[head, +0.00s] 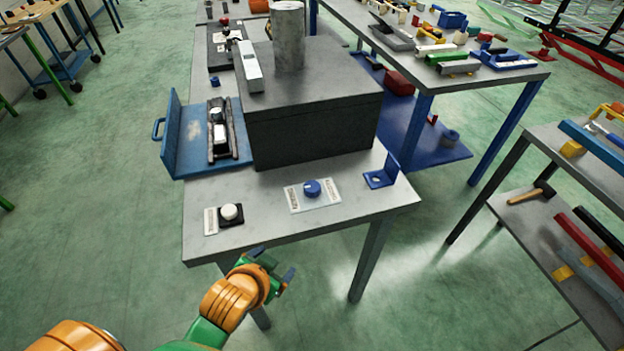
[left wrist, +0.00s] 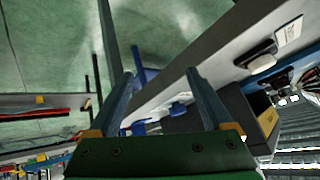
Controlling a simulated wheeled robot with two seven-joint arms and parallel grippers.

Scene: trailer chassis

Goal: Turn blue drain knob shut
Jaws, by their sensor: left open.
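The blue drain knob (head: 312,188) is a round dial on a white label plate (head: 296,198) near the front edge of the grey table. It also shows small in the left wrist view (left wrist: 178,109). My left gripper (head: 273,267) is below and to the left of the knob in the head view, in front of the table's edge. Its two fingers are spread and empty in the left wrist view (left wrist: 160,85). It is apart from the knob. My right gripper is not in either view.
A white button on a black base (head: 231,213) sits left of the knob. A blue angle bracket (head: 382,176) stands to its right. A large dark box (head: 315,125) stands behind. A blue panel with a handle (head: 172,135) is at the left. The tabletop around the knob is clear.

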